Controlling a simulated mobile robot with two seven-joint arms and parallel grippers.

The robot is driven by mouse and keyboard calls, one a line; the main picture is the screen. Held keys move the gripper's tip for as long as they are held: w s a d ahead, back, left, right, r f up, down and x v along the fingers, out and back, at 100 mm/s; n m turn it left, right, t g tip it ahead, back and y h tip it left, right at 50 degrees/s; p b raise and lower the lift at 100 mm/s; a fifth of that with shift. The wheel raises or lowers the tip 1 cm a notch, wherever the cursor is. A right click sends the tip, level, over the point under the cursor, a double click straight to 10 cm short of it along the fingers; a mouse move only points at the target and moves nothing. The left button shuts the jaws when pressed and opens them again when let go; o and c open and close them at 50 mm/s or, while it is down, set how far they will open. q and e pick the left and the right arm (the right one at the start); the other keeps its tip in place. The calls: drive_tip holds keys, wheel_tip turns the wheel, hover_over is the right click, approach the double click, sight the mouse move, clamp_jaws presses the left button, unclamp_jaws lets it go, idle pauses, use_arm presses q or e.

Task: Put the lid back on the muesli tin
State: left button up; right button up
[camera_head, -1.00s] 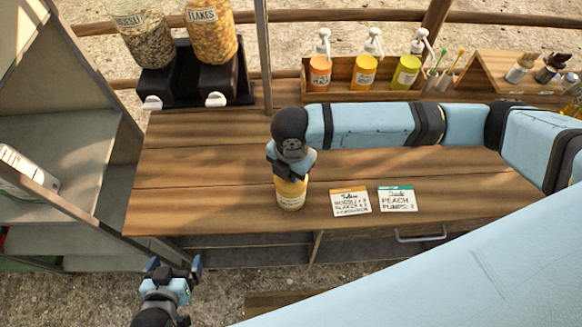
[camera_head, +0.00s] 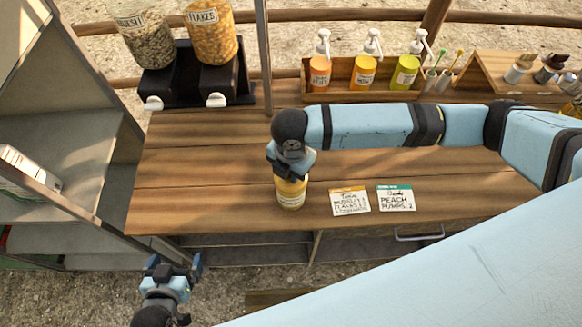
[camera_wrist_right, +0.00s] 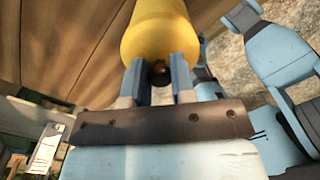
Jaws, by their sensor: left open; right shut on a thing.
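The muesli tin (camera_head: 291,202), yellow with a pale label, stands upright on the wooden counter near its front edge. My right gripper (camera_head: 291,172) points down over its top and hides most of it in the head view. In the right wrist view, the right gripper's fingers (camera_wrist_right: 158,80) are closed around a small dark knob (camera_wrist_right: 160,70) on the yellow domed lid (camera_wrist_right: 160,50). The lid is at the tin's top; whether it is fully seated I cannot tell. My left gripper (camera_head: 176,268) is open and empty, in front of the counter at lower left.
Two cards (camera_head: 350,201) (camera_head: 396,198) lie right of the tin. Dispensers of muesli (camera_head: 146,45) and flakes (camera_head: 211,35) stand at the back left. A wooden rack (camera_head: 345,88) holds pump bottles at the back. The counter left of the tin is clear.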

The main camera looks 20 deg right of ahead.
drive_tip(key=o, duration=1.5)
drive_tip(key=shift+c, duration=0.2)
drive_tip(key=shift+r, duration=0.1)
wheel_tip(320, 180, up, 2)
drive_tip(key=p, duration=0.3)
drive_tip(key=shift+r, duration=2.4)
clamp_jaws()
